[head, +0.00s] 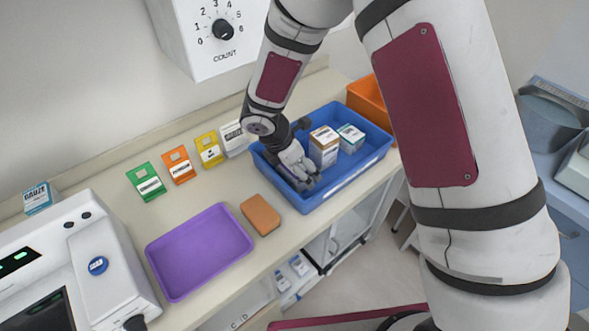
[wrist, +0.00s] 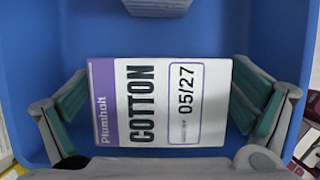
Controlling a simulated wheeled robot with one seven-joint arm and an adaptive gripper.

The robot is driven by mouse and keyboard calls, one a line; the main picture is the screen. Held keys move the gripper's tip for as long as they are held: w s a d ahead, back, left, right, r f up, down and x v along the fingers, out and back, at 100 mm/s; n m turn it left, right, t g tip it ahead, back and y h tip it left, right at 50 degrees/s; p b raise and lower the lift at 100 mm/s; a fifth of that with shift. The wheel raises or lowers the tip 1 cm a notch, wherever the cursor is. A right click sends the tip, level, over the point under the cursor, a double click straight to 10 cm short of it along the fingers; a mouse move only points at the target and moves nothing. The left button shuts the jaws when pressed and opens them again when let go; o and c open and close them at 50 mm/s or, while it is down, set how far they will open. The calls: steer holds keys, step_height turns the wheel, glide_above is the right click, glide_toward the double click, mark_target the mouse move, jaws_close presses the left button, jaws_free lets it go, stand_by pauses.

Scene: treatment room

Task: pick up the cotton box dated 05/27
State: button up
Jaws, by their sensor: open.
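The cotton box dated 05/27 (wrist: 155,105) lies in the blue tray (wrist: 215,35), white with a purple band reading Plumholt. My gripper (wrist: 158,110) is open, with one finger on each side of the box. The right finger is close to the box edge; I cannot tell if it touches. In the head view my gripper (head: 297,175) reaches down into the left part of the blue tray (head: 345,177), and hides most of the box there.
A brown-and-white box (head: 324,147) and a white-teal box (head: 350,138) stand to the right in the tray. An orange bin (head: 368,100) is behind. A purple tray (head: 199,250) and a brown block (head: 261,215) lie to the left.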

steer(key=shift+w+d+f, duration=0.15)
steer(key=shift+f, duration=0.35)
steer(key=c, duration=1.1)
